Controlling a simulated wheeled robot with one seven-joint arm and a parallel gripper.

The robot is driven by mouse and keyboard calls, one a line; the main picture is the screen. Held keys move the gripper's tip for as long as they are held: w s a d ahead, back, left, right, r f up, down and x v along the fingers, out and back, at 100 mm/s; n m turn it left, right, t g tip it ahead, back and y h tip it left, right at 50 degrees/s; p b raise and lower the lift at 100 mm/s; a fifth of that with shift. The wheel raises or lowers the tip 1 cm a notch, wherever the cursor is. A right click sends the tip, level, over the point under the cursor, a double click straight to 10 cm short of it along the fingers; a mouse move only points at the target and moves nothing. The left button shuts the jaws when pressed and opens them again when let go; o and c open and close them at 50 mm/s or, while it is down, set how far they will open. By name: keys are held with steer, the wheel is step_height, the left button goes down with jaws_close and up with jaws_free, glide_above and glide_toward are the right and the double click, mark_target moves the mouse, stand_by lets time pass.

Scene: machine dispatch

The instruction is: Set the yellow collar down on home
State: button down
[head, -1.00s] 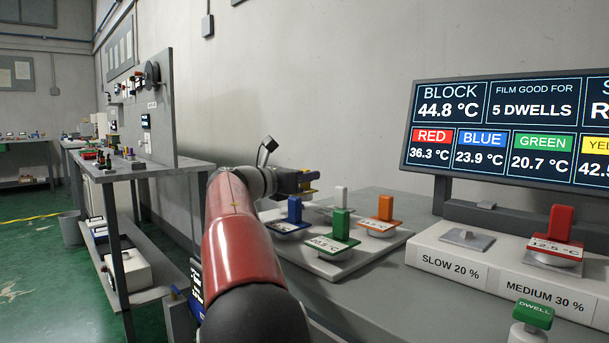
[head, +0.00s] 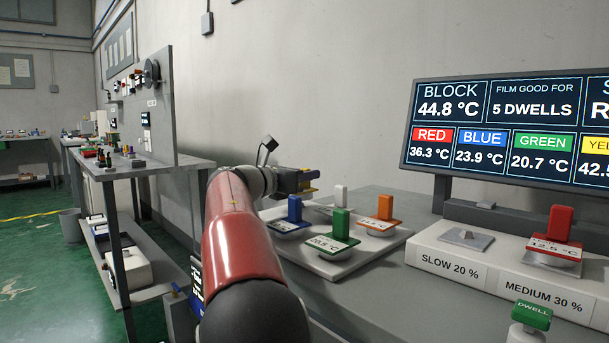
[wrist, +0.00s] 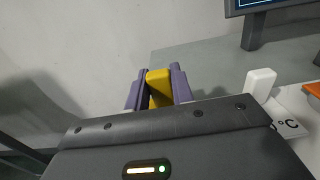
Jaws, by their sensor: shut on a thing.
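My gripper (head: 308,183) is at the end of my arm, above the back left side of the white tray (head: 340,268) in the head view. In the wrist view its purple fingers (wrist: 157,88) are shut on the yellow collar (wrist: 159,86), whose yellow grip stands between them. The lower part of the collar is hidden behind the gripper body. In the head view only a thin yellow sliver shows at the fingers. No label reading home is legible, so I cannot tell which spot that is.
Blue (head: 294,211), green (head: 341,222), white (head: 341,195) and orange (head: 385,208) collars stand on the tray. A red collar (head: 560,225) stands on the Medium station; the Slow plate (head: 466,238) is bare. A monitor (head: 510,130) stands behind. The wall is close at the back.

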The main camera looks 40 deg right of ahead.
steer(key=shift+p, duration=0.3)
steer(key=shift+f+b, duration=0.8)
steer(key=shift+f, duration=0.35)
steer(key=c, duration=1.1)
jaws_free()
steer(key=a, duration=0.7)
steer(key=shift+s+a, duration=0.3)
steer(key=shift+a, duration=0.1)
